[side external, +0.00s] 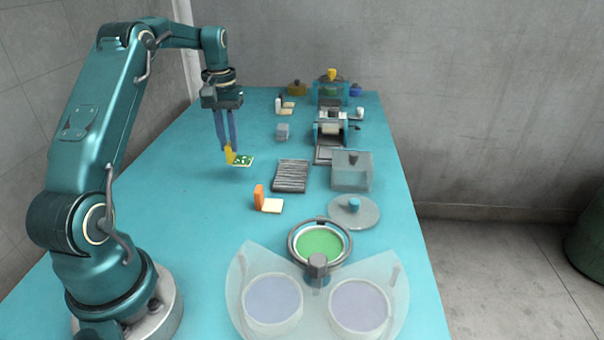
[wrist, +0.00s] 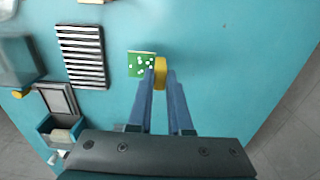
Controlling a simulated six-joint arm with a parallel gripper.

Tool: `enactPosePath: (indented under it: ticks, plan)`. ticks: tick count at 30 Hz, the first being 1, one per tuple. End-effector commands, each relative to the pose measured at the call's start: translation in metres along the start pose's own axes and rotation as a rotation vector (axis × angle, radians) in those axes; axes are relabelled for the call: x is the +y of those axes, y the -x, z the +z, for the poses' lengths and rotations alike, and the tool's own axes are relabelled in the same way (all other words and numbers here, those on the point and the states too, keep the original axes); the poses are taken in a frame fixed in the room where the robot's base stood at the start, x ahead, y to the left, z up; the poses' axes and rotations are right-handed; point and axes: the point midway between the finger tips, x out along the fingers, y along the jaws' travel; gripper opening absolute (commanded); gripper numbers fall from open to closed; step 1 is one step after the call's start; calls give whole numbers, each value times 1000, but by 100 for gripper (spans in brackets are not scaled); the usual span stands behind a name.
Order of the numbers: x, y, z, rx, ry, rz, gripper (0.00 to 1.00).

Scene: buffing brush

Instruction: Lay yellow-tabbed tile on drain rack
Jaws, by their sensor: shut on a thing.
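The yellow-tabbed tile (side external: 242,160) has a green face with white spots and an upright yellow tab (side external: 229,154). My gripper (side external: 228,148) points down and is shut on the yellow tab, with the tile just above or at the table; I cannot tell if it touches. In the wrist view the tile (wrist: 140,65) shows beyond the blue fingers (wrist: 161,76), with the tab between them. The drain rack (side external: 291,175), a dark slatted panel, lies to the right of the tile in the side view. In the wrist view the rack (wrist: 82,57) is left of the tile and bare.
An orange-tabbed tile (side external: 268,203) lies in front of the rack. A clear box (side external: 351,172) and a round lid (side external: 354,210) stand right of it. A roller device (side external: 332,128) is behind. A green-filled dish (side external: 320,243) is at the front.

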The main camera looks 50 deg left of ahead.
Motion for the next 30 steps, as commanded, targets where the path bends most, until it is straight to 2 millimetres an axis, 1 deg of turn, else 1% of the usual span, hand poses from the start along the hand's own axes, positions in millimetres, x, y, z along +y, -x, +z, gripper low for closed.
enactPosePath:
  ticks: [1, 5, 9, 12, 25, 26, 27, 28, 30]
  plan:
    - [4, -3, -1, -1, -1, 0, 0]
    - [7, -10, -2, -2, 0, 0, 0]
    - [6, -31, -1, -5, 1, 0, 0]
    - [6, -42, -2, -2, 1, 0, 0]
    - [6, -48, -2, 0, 0, 0, 0]
    - [6, -48, -2, 1, 0, 0, 25]
    - [6, -47, -2, 1, 0, 0, 40]
    - [6, -47, -2, 1, 0, 0, 47]
    - [6, -47, -2, 1, 0, 0, 47]
